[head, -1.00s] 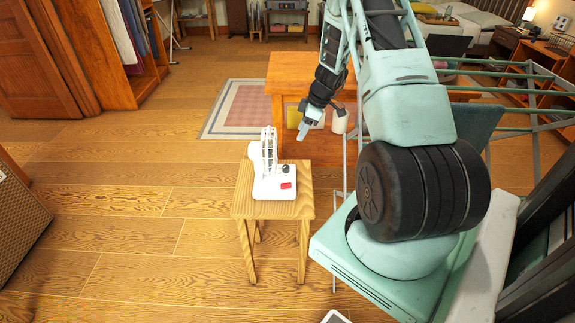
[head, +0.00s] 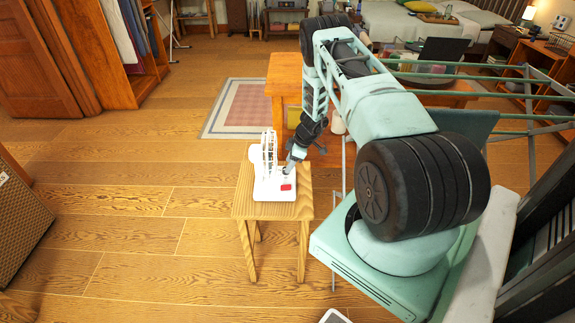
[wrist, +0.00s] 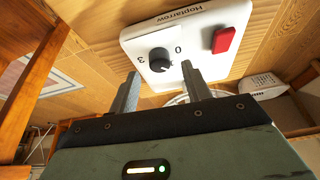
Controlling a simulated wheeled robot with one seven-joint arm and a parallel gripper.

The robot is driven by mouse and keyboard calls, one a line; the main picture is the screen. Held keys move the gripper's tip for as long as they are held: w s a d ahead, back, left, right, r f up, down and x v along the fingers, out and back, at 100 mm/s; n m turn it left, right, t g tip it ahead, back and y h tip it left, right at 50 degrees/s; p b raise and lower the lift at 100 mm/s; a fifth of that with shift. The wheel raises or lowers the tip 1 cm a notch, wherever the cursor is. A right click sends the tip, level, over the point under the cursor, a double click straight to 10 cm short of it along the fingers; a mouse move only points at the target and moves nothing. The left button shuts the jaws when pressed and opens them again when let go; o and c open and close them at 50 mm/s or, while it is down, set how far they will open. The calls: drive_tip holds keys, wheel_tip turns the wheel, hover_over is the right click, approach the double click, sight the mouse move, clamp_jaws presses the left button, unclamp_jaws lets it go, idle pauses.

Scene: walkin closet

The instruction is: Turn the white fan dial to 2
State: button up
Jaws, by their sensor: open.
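The white fan (head: 265,175) stands on a small wooden stool (head: 245,206). Its control panel (wrist: 205,35) fills the top of the wrist view, with a black dial (wrist: 160,60), the marks 0 and 3 beside it, and a red switch (wrist: 223,38). My gripper (head: 290,166) is at the dial side of the fan in the head view and hides the dial there. In the wrist view my gripper (wrist: 162,78) is open, with one finger on each side of the dial's near end. I cannot tell whether the fingers touch it.
An orange wooden table (head: 284,85) stands behind the stool. A rug (head: 235,108) lies on the floor at the back. The floor left of the stool is clear, and a speaker-like box (head: 22,215) stands at the far left.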

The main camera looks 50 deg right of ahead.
drive_tip(key=shift+x, duration=1.3)
drive_tip(key=c, duration=1)
drive_tip(key=m+b, duration=0.2)
drive_tip(key=b, duration=0.1)
drive_tip(key=shift+f+m+t+h, duration=0.3)
drive_tip(key=shift+f+h, duration=0.05)
drive_tip(key=shift+h, duration=0.05)
drive_tip(key=m+b, duration=0.1)
drive_tip(key=b, duration=0.1)
drive_tip(key=shift+b, duration=0.3)
drive_tip(key=shift+a+r+m+h+b, duration=0.1)
drive_tip(key=shift+r+m+h+b, duration=0.2)
drive_tip(key=shift+m+b, duration=0.2)
